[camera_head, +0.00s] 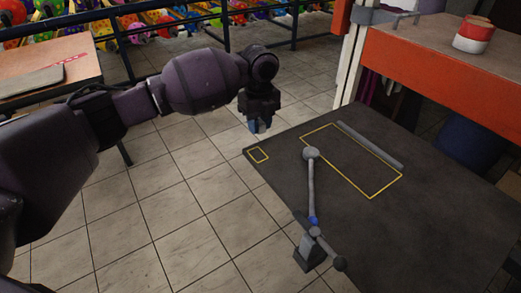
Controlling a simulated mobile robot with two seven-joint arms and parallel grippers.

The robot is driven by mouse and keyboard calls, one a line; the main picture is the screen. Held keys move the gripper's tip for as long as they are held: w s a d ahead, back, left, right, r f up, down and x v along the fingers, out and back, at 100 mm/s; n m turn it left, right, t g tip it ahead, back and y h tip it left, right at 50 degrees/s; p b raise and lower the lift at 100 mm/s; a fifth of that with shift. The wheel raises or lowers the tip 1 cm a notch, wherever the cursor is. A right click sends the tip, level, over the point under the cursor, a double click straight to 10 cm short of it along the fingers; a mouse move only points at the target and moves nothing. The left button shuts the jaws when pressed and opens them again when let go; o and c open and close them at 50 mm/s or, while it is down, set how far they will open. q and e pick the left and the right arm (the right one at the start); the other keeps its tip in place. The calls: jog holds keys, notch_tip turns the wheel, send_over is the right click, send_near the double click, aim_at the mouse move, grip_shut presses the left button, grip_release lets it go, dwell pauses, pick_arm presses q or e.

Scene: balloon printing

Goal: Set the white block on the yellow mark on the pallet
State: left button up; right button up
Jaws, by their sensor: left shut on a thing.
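My left gripper (260,125) points down with its blue fingertips above the floor, just behind the far left corner of the dark pallet (400,235). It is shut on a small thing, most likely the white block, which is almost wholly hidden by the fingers. My right gripper is not in view.
A grey jointed lever (311,190) on a dark base rises at the pallet's near left edge. A grey bar (370,145) lies along the large rectangle. An orange-edged table (430,75) with a red-and-white tin (473,35) stands at the back right. Tiled floor is clear at left.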

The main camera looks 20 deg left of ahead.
aim_at(260, 157)
pick_arm(q)
notch_tip(260, 157, down, 3)
jog(key=shift+f, duration=0.4)
notch_tip(260, 157, down, 6)
jog(key=shift+r+b, duration=0.1)
jog(key=shift+b, duration=0.75)
jog(key=shift+r, duration=0.15)
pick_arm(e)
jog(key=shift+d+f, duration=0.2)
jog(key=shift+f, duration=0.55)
pick_arm(q)
jog(key=o, duration=0.9)
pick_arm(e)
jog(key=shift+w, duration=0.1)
